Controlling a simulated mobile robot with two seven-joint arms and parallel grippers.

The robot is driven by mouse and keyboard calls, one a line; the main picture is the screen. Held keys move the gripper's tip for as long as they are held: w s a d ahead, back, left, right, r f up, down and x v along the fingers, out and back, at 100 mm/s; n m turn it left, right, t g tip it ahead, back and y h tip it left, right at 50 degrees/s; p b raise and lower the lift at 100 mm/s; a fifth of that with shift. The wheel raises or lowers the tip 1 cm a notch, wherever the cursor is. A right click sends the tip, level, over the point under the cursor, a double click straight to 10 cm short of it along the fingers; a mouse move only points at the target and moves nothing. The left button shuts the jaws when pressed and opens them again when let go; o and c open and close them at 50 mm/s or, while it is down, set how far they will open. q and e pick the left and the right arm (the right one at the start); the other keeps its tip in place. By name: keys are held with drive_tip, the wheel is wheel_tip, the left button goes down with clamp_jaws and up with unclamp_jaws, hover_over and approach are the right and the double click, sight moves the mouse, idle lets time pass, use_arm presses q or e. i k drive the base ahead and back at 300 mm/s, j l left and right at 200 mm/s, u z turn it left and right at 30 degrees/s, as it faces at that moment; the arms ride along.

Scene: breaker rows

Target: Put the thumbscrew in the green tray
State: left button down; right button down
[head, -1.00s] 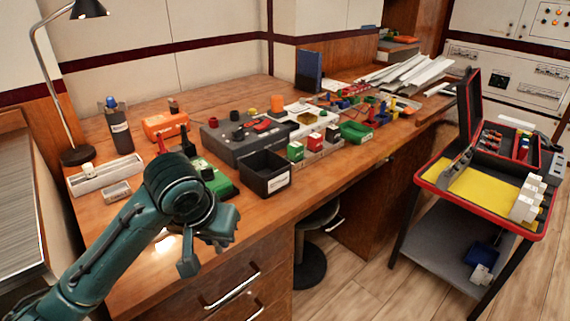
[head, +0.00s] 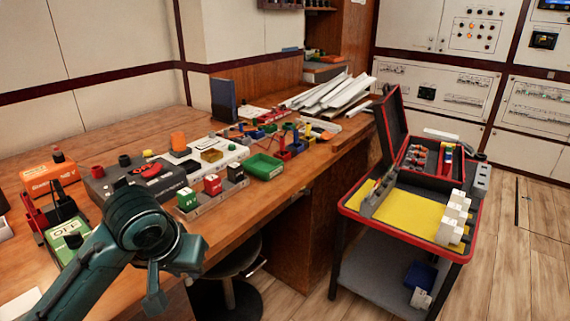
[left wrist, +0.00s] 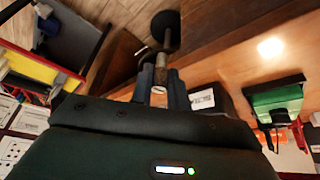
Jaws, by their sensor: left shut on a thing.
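The green tray (head: 264,166) sits on the workbench near its front edge, right of a row of small green and red boxes. My left gripper (head: 158,290) is in front of the bench, at the lower left of the head view, well short of the tray. In the left wrist view, its fingers (left wrist: 162,82) are closed on a small metallic piece, which looks like the thumbscrew (left wrist: 161,62). The thumbscrew cannot be made out in the head view. My right gripper is not in view.
The workbench (head: 225,212) carries a dark grey device (head: 140,180), small boxes (head: 212,184) and colored parts beyond the tray. A stool (head: 232,262) stands by the bench. A red-edged cart (head: 400,232) with an open case is at right, with floor between.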

sight(258, 166)
drive_tip(key=i+l+z, duration=0.15)
drive_tip(key=i+l, duration=0.55)
drive_tip(key=i+j, duration=0.55)
drive_tip(key=i, duration=0.25)
